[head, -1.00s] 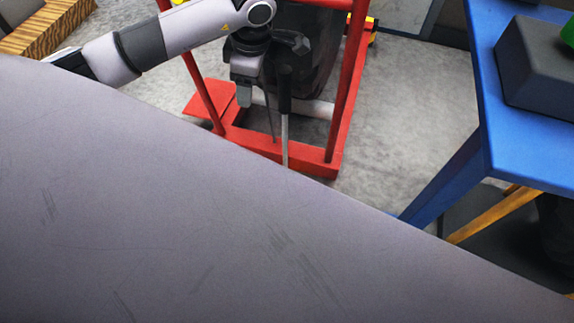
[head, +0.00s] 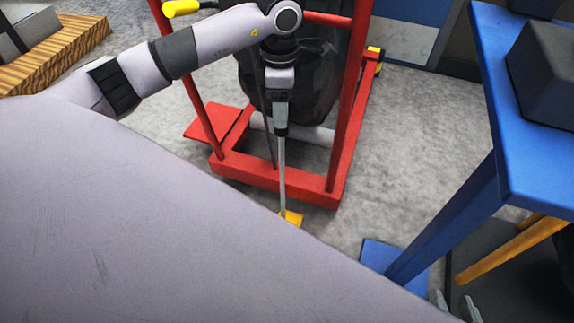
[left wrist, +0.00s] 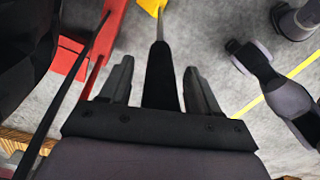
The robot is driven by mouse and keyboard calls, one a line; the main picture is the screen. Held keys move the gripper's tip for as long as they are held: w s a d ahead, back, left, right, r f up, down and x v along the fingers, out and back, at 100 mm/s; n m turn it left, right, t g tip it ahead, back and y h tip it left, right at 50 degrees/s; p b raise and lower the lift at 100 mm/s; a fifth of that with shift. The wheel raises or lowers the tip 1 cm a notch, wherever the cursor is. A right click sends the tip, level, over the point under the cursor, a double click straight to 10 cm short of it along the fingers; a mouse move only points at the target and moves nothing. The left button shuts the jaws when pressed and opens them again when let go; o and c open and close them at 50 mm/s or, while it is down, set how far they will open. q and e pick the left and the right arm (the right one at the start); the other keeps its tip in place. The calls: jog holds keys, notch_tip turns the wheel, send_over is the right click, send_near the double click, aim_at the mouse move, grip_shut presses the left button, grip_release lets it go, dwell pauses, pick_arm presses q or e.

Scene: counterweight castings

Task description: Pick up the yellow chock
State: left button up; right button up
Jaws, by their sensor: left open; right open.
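The yellow chock (head: 291,218) shows as a small yellow piece on the floor, partly hidden by the grey surface in front. A thin grey rod with a black handle rises from it. In the left wrist view the chock (left wrist: 152,6) is at the top edge, and the handle (left wrist: 160,78) lies between the fingers with gaps on both sides. My left gripper (head: 281,118) is open around the handle, pointing down. My right gripper (head: 456,306) is open and empty at the bottom edge, lower right, mostly cut off.
A red frame (head: 275,176) stands just behind the rod, with a large dark object (head: 300,85) inside it. A blue table (head: 535,165) with dark grey blocks (head: 545,70) is at right. A large grey surface (head: 120,230) fills the lower left. Grey floor (head: 410,150) is clear between frame and table.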

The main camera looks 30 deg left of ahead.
pick_arm(q)
jog(key=shift+f, duration=0.65)
jog(key=c, duration=1.1)
jog(key=shift+w+r, duration=0.1)
jog(key=shift+r, duration=0.1)
